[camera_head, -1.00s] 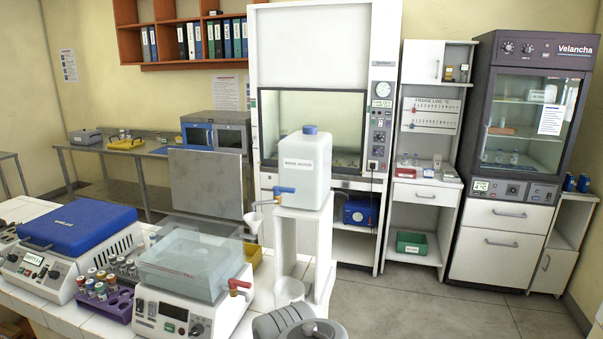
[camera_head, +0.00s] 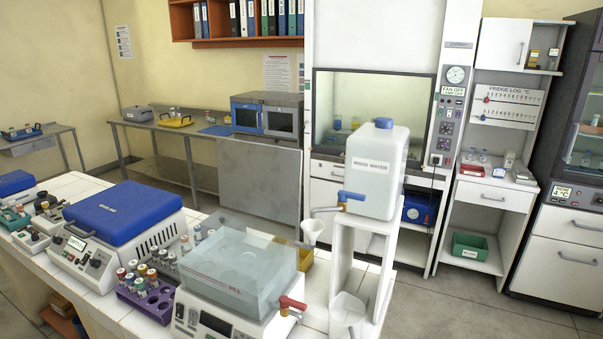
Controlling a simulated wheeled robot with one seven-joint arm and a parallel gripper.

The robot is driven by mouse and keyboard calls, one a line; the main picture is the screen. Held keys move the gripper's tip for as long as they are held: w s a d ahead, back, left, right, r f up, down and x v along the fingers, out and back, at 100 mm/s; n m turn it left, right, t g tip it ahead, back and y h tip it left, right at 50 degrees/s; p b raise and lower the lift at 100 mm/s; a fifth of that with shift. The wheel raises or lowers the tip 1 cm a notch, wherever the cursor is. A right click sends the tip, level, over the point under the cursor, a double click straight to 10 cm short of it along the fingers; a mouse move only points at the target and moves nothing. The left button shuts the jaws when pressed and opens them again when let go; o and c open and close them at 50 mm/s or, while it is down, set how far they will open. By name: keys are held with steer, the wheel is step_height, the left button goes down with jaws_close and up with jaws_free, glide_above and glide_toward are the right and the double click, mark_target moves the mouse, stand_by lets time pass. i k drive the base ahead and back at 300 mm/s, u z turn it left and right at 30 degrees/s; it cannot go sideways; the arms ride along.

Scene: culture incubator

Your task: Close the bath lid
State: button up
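The bath (camera_head: 207,320) is a white unit with a small display and a knob, at the bottom middle of the white-tiled bench. A clear, boxy cover or tub (camera_head: 240,262) with small red lettering sits on top of it. I cannot tell for sure which part is the lid or how far it stands open. A red tap (camera_head: 291,305) sticks out at the bath's right side. My gripper is not in view.
A blue-lidded machine (camera_head: 125,210) and a purple vial rack (camera_head: 146,298) stand left of the bath. To its right, a white water container (camera_head: 377,178) with a blue-handled tap stands on a white stand (camera_head: 345,265). Open floor (camera_head: 450,305) lies at the right.

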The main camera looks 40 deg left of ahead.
mark_target(263, 180)
steer(key=i, duration=3.95)
steer(key=u, duration=2.8)
steer(key=i, duration=1.8)
